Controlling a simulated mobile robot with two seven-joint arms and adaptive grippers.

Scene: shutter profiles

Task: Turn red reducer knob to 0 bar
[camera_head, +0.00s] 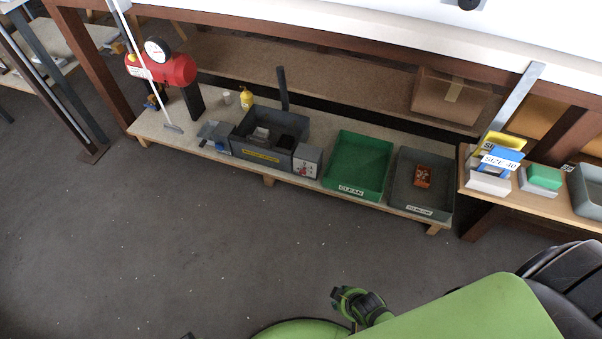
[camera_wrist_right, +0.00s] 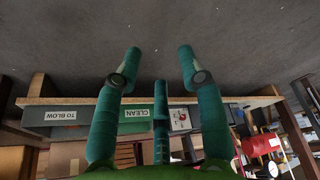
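The red tank (camera_head: 172,68) with a round white gauge (camera_head: 158,50) stands at the left end of the low shelf in the head view. A red reducer knob cannot be told apart from the red tank at this size. The tank also shows at the lower right of the right wrist view (camera_wrist_right: 262,144), where the scene appears upside down. My right gripper (camera_wrist_right: 160,68) has its teal fingers spread with nothing between them. It is well apart from the tank. My left gripper is not in view.
The low shelf (camera_head: 225,157) holds a dark grey box (camera_head: 242,147), a green CLEAN bin (camera_head: 355,172) and a grey bin (camera_head: 402,190) with an orange item. A thin white pole (camera_head: 140,60) stands before the tank. The grey floor (camera_head: 170,240) in front is clear.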

